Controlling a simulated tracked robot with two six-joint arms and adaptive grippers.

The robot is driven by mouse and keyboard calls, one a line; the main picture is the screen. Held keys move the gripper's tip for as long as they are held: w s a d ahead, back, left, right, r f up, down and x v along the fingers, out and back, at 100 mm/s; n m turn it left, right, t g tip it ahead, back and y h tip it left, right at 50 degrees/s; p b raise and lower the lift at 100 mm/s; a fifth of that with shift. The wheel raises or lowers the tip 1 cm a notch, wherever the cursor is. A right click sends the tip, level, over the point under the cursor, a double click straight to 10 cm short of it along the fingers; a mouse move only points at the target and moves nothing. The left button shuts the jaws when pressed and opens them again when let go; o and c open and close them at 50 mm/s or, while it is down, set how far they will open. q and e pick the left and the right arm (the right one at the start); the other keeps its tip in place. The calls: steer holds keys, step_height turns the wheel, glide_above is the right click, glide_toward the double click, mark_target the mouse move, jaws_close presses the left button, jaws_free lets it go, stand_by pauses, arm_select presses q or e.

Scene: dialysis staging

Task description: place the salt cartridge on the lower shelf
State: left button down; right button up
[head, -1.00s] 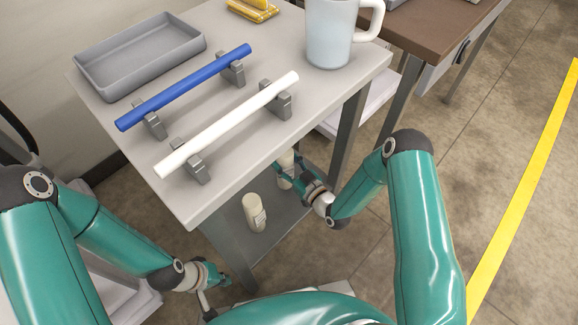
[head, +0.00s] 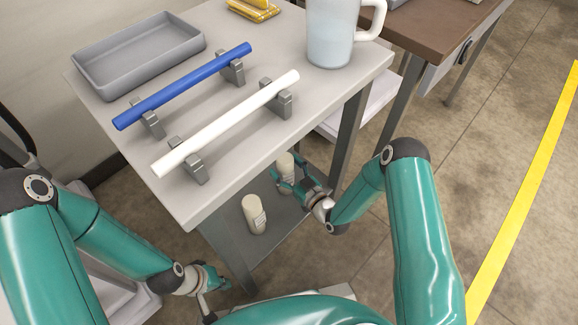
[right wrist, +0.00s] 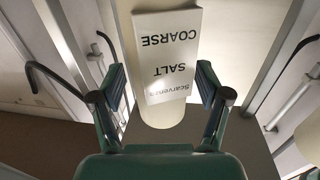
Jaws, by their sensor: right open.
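The salt cartridge (head: 285,162) is a pale cylinder under the tabletop, at the lower shelf (head: 228,240). The cartridge's base is mostly hidden by the gripper in the head view. My left gripper (head: 215,278) hangs low near the table's front leg; its jaws are too small to read.
A second pale cylinder (head: 254,214) stands on the lower shelf, left of my right gripper. The tabletop (head: 228,140) holds a grey tray (head: 140,60), blue and white rods on stands, and a jug (head: 330,35). A table leg (head: 350,125) rises close behind my right gripper.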

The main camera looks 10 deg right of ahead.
steer(key=shift+r, duration=0.2)
steer(key=p+v, duration=0.2)
steer(key=v, duration=1)
steer(key=s+a+f+m+g+h, duration=0.35)
steer(key=s+f+g, duration=0.2)
steer(key=g, duration=0.35)
steer(key=s+r+m+g, duration=0.1)
steer(key=s+m+g, duration=0.3)
steer(key=s, duration=0.7)
steer(key=g, duration=0.2)
steer(key=shift+s+g, duration=0.3)
steer(key=shift+s, duration=0.05)
steer(key=shift+a, duration=0.1)
